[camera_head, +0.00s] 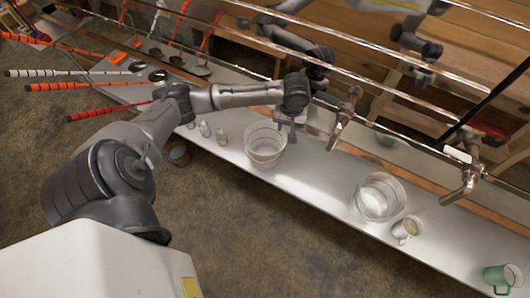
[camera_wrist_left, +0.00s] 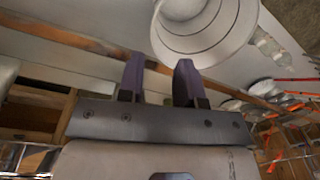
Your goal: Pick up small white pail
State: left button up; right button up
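A white pail (camera_head: 265,146) stands on the metal shelf near the middle of the head view. A second pail (camera_head: 379,197), pale and see-through looking, stands farther right on the same shelf. My left gripper (camera_head: 287,124) is at the upper right rim of the first pail. In the left wrist view, its two dark fingers (camera_wrist_left: 160,78) are apart, with a clear gap between them. That view shows a white pail (camera_wrist_left: 205,35) just beyond the fingertips, overlapped by the right finger. Whether finger and pail touch is not clear. My right gripper is not identifiable in either view.
Two taps (camera_head: 344,117) (camera_head: 465,178) reach over the shelf (camera_head: 320,185). A pale mug (camera_head: 405,229) and a green mug (camera_head: 502,279) stand to the right. Small bottles (camera_head: 221,136) stand left of the pail. Ladles and orange-handled tools lie at the upper left.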

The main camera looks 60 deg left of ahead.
aim_at(284, 138)
pick_arm(q)
jog(key=f, duration=0.7)
jog(key=shift+s+a+f, duration=0.15)
jog(key=shift+s+f, duration=0.05)
jog(key=shift+f, duration=0.15)
jog(key=shift+w+a+f+b, duration=0.15)
jog(key=shift+f+b, duration=0.35)
jog(key=shift+f, duration=2.15)
grip_shut()
